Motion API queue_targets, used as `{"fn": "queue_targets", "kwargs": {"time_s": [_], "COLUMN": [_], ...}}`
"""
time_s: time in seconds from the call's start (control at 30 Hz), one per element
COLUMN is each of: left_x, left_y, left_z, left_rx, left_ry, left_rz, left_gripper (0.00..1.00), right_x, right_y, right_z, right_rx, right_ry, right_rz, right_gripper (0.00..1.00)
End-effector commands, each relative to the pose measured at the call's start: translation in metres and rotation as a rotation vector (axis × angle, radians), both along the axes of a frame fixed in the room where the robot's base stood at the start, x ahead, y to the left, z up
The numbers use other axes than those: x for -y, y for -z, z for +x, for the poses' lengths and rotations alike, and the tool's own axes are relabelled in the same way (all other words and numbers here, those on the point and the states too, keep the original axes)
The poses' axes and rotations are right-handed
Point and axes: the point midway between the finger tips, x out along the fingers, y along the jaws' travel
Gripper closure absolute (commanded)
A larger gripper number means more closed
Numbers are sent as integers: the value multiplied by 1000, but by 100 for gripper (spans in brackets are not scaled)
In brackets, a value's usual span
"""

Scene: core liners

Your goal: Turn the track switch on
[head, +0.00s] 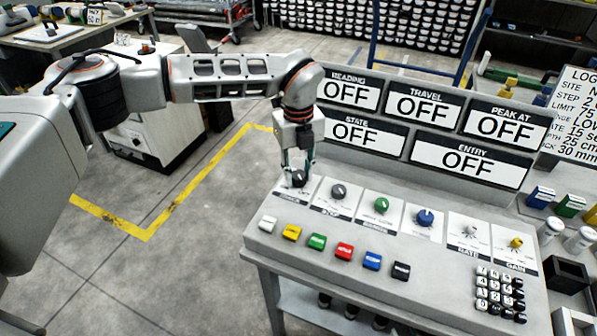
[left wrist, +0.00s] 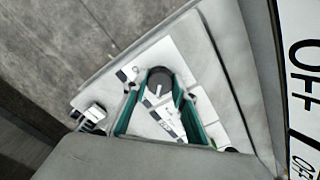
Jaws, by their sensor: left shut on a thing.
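A console (head: 265,243) with a sloped panel stands at the front right. My left gripper (head: 297,180) points down at the panel's far left end, shut on a black knob (head: 299,179). In the left wrist view, its green-edged fingers (left wrist: 158,92) lie on both sides of this black knob (left wrist: 160,78), which has a white pointer line. The label under it is too small to read, so I cannot tell if it is the track switch. Several display plates, such as the STATE plate (head: 355,133), read OFF. My right gripper is not in view.
A grey knob (head: 338,191), a green knob (head: 381,205), a blue knob (head: 425,217) and two small switches run to the right. Several coloured buttons (head: 317,241) line the front, with a keypad (head: 499,293) at right. Floor left of the console is clear.

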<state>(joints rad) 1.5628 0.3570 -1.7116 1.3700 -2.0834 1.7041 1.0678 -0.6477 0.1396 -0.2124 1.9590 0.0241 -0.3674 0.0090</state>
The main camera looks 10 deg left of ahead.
Motion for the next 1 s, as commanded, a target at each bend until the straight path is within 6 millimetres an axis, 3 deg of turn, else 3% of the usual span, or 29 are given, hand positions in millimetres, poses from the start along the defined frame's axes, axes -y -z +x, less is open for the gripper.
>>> {"fn": "queue_targets", "kwargs": {"time_s": [0.37, 1.0], "left_x": [0, 0], "left_y": [-2, -2], "left_z": [0, 1], "left_rx": [1, 1], "left_ry": [214, 821], "left_rz": [1, 1], "left_gripper": [95, 95], "right_x": [0, 0], "right_y": [-12, -35], "right_z": [2, 6], "right_rx": [5, 18], "right_ry": [1, 0], "right_rz": [0, 2], "right_gripper": [75, 75]}}
